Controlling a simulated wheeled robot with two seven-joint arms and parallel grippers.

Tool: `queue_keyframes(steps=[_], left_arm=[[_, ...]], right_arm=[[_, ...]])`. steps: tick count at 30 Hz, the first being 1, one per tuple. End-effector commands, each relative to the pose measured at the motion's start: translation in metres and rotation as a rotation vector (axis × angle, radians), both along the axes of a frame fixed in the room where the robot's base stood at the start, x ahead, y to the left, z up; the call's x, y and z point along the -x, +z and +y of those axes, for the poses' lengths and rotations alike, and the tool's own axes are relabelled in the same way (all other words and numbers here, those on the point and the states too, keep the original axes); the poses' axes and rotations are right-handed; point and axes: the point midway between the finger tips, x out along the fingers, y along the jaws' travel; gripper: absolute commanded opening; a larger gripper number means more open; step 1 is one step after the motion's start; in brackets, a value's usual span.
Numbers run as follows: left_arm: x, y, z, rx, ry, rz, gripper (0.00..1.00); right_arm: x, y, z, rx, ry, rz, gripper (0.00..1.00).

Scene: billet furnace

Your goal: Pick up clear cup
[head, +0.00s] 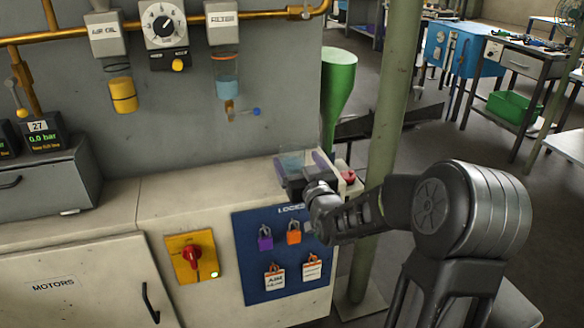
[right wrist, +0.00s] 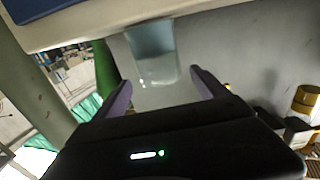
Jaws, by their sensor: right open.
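The clear cup (head: 293,158), bluish and see-through, stands near the right end of the pale cabinet top. It is partly hidden by my right gripper in the head view. In the right wrist view the cup (right wrist: 154,54) shows ahead of the gripper, roughly between the lines of its two fingers. My right gripper (head: 303,163) is open, with its purple fingers spread to either side of the cup. It shows no grip on the cup. The right wrist view also shows the open fingers (right wrist: 160,88). My left gripper is not in view.
A grey wall panel with an air oil unit (head: 122,95) and a filter (head: 226,75) rises behind the cabinet top (head: 185,188). A red button (head: 349,177) sits close right of the gripper. A green post (head: 395,110) stands farther right. The cabinet top to the left is clear.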

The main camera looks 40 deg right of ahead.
Motion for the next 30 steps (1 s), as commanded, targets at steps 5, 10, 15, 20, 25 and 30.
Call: queue_keyframes(steps=[5, 10, 15, 20, 25, 30], left_arm=[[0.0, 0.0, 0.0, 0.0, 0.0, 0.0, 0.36], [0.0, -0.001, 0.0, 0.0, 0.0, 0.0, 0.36], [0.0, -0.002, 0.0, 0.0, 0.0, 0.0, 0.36], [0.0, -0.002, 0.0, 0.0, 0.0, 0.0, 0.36], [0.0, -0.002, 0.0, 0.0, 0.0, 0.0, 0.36], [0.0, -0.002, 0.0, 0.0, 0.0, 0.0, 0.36]], right_arm=[[0.0, 0.0, 0.0, 0.0, 0.0, 0.0, 0.84], [-0.013, -0.002, -0.004, 0.001, 0.001, 0.001, 0.84], [-0.037, -0.002, -0.013, 0.001, 0.001, 0.0, 0.84], [-0.049, -0.002, -0.017, 0.0, 0.001, 0.0, 0.84], [-0.049, -0.001, -0.017, 0.0, 0.001, 0.0, 0.84], [-0.049, -0.001, -0.017, 0.0, 0.001, 0.0, 0.84]])
